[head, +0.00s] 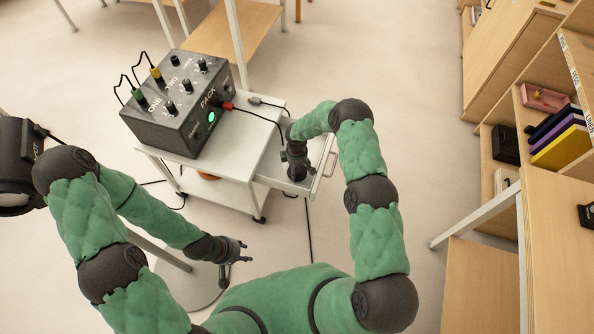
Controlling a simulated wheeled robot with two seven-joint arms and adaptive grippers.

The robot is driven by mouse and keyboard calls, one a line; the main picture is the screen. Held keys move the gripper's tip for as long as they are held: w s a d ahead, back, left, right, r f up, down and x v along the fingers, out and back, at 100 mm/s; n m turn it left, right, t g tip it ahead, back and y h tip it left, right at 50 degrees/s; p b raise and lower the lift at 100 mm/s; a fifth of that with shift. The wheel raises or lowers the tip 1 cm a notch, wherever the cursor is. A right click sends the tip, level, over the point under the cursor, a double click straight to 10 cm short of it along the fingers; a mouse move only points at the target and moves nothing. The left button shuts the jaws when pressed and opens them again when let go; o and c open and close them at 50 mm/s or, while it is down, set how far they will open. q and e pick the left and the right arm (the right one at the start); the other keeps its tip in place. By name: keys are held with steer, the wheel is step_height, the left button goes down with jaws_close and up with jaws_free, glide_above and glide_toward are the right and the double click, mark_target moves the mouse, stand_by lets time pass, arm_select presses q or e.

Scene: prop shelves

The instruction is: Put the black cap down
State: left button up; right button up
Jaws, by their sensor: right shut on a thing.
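My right gripper (297,172) points down over the open drawer (268,174) of the white cart. It is shut on a small dark thing, taken as the black cap; the fingers hide most of it, and I cannot tell whether it touches the drawer. My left gripper (232,266) hangs low in front of the cart, with its fingers apart and nothing seen between them.
A black box (165,130) with knobs, cables and a lit green button stands on the white cart (250,140). A red plug (228,106) is in its side. Wooden shelves (500,95) with coloured books (558,140) stand right. Open floor (400,60) lies between.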

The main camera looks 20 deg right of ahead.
steer(key=shift+f, duration=0.5)
steer(key=shift+f, duration=0.1)
steer(key=o, duration=1.3)
